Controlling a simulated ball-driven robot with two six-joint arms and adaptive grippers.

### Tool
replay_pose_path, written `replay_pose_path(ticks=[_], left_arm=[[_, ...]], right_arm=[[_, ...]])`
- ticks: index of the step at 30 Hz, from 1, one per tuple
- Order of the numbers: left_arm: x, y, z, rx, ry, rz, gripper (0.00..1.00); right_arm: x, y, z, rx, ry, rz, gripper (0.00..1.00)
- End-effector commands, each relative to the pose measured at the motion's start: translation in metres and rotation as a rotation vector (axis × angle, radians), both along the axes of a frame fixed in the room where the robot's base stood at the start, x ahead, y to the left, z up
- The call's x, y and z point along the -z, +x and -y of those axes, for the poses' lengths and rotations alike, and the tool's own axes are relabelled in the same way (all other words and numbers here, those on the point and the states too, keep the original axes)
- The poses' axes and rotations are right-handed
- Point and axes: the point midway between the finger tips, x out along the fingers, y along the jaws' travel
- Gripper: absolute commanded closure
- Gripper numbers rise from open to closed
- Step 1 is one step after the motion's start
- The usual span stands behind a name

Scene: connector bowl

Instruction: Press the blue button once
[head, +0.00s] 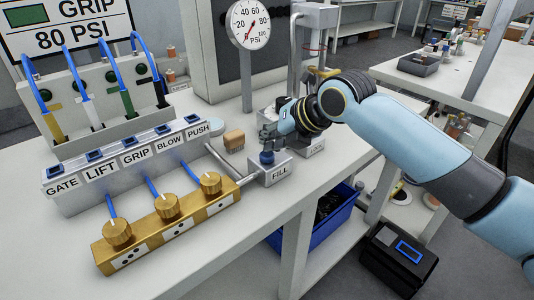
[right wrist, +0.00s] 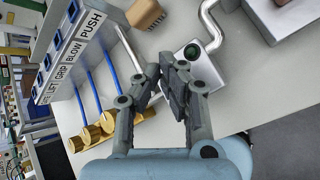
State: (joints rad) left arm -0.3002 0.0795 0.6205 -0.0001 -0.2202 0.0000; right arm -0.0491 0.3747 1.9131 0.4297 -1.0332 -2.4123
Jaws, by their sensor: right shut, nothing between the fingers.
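The blue button (head: 267,157) is a round dark-blue knob on top of a small grey box labelled FILL (head: 271,172), at the table's front edge in the head view. In the right wrist view a dark round cap (right wrist: 192,51) shows on a light box, just beyond and right of the fingertips. My right gripper (head: 268,135) is shut and empty, close above the button in the head view. Its fingertips (right wrist: 160,67) are together in the right wrist view. I cannot tell whether they touch the button. My left gripper is out of view.
A grey panel (head: 130,170) with blue-topped switches labelled GATE, LIFT, GRIP, BLOW and PUSH stands at the left. A brass manifold (head: 165,232) with knobs lies before it. A wooden brush (head: 234,140) and pressure gauge (head: 249,24) are near. A metal pipe runs beside the FILL box.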

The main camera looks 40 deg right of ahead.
Motion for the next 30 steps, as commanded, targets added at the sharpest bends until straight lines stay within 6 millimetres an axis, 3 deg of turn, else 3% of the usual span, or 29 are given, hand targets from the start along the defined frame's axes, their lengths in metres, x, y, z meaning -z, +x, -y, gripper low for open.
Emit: replay_pose_path(ticks=[30], left_arm=[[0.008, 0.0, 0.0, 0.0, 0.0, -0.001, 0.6]], right_arm=[[0.011, 0.0, 0.0, 0.0, 0.0, -0.001, 1.0]])
